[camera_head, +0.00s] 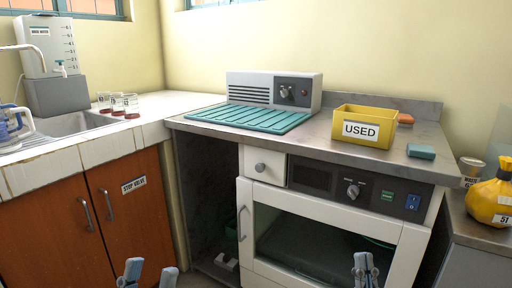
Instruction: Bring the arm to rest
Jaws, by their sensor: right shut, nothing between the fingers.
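My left gripper (149,274) shows at the bottom edge, left of the middle. Its two grey-blue fingers stand apart with nothing between them, so it is open. My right gripper (365,268) shows at the bottom edge, right of the middle. Its fingers are together and hold nothing. It appears in front of the glass door of the white incubator (262,262). The arms behind both grippers are out of view below.
A yellow bin (376,112) labelled USED, a teal ribbed mat (250,118) and a teal block (421,151) sit on the grey counter. A sink (75,123) and wooden cabinets (124,223) are on the left. A yellow container (490,203) stands at the right.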

